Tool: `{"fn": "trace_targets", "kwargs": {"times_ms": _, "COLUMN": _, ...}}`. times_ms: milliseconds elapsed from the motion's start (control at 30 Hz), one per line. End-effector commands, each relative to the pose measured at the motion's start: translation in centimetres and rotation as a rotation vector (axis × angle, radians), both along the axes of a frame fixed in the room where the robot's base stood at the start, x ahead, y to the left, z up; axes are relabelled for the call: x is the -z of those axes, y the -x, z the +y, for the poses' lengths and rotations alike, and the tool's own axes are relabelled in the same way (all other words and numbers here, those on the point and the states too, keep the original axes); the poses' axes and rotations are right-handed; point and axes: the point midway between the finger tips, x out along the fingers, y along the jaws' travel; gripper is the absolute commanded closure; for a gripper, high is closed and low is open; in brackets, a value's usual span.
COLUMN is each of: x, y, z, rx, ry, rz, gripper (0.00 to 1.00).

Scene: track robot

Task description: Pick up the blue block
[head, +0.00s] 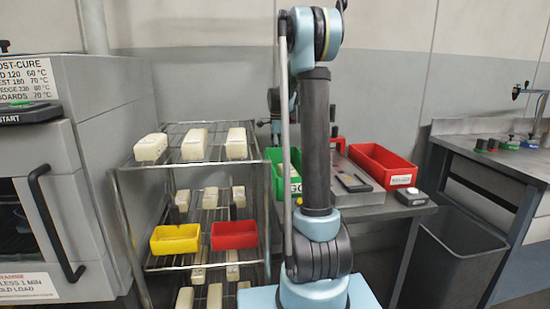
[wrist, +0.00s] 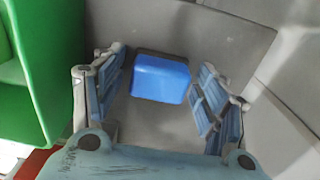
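The blue block (wrist: 161,78) shows in the wrist view, on a grey surface. It lies between the two spread fingers of my gripper (wrist: 163,66), with a visible gap on each side. My gripper is open and holds nothing. How far the block is below the fingertips is hard to tell. In the head view my own arm stands in front of the workbench, and I cannot make out the blue block or the gripper's fingers there.
A green bin (wrist: 32,75) stands close to the left finger in the wrist view. In the head view a red bin (head: 382,165) stands on the bench (head: 385,210). A wire rack (head: 190,260) with pale blocks and small yellow and red bins is at left.

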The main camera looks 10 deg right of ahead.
Motion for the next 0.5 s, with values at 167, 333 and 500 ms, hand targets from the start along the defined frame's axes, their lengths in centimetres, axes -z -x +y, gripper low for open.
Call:
{"fn": "trace_targets", "kwargs": {"times_ms": 167, "x": 0.01, "y": 0.00, "z": 0.03, "rx": 0.000, "ry": 0.000, "rz": 0.000, "gripper": 0.77}}
{"fn": "trace_targets", "kwargs": {"times_ms": 333, "x": 0.06, "y": -0.01, "z": 0.09, "rx": -0.001, "ry": 0.000, "rz": 0.000, "gripper": 0.77}}
{"fn": "trace_targets", "kwargs": {"times_ms": 500, "x": -0.04, "y": 0.00, "z": 0.13, "rx": -0.002, "ry": 0.000, "rz": 0.000, "gripper": 0.78}}
